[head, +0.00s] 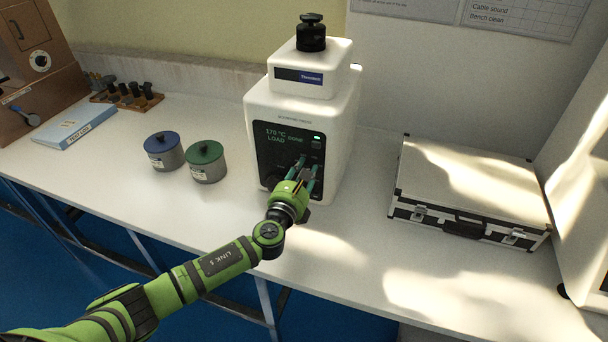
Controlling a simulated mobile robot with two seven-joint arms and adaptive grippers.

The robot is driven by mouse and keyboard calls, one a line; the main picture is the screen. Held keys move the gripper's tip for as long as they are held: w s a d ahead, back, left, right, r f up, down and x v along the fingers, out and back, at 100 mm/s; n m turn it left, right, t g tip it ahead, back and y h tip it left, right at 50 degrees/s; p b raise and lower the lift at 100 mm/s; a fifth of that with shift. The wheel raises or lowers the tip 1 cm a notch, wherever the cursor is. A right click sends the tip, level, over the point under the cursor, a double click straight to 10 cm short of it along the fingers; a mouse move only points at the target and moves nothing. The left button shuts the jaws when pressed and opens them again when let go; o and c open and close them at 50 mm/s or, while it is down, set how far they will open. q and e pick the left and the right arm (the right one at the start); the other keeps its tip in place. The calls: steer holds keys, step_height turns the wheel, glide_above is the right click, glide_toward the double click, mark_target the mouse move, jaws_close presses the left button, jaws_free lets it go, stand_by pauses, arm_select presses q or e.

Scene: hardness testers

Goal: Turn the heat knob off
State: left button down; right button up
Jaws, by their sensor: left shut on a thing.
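The white mounting press (258,108) stands on the bench with a black front panel. Its display (276,135) reads 170 °C, LOAD and DONE, and a small green light shows at the panel's upper right. My left gripper (302,172) is at the lower right of this panel, its fingers shut on a small dark knob. The fingers and hand hide most of the knob, so its pointer and any label cannot be read. I cannot tell from the picture whether it is the heat knob. My right gripper is not in view.
Blue-lidded (163,150) and green-lidded (205,162) jars stand left of the press. A silver case (470,185) lies to the right. A blue book (75,125) and a rack of dark-topped tools (128,97) are further left. The bench front is clear.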

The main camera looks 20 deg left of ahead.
arm_select(q)
steer(key=n+b, duration=0.1)
steer(key=n, duration=0.3)
steer(key=shift+w+a+r+n+b, duration=0.1)
steer(key=shift+w+r+n+b, duration=0.05)
steer(key=shift+r+n+b, duration=0.25)
steer(key=shift+f+n, duration=0.2)
steer(key=shift+n, duration=4.35)
steer(key=shift+f+n, duration=0.25)
steer(key=shift+n, duration=4.25)
steer(key=shift+f+n, duration=0.2)
steer(key=shift+n, duration=4.35)
steer(key=shift+s+f, duration=0.15)
steer(key=shift+s, duration=0.05)
steer(key=c, duration=1)
jaws_free()
steer(key=shift+w, duration=0.1)
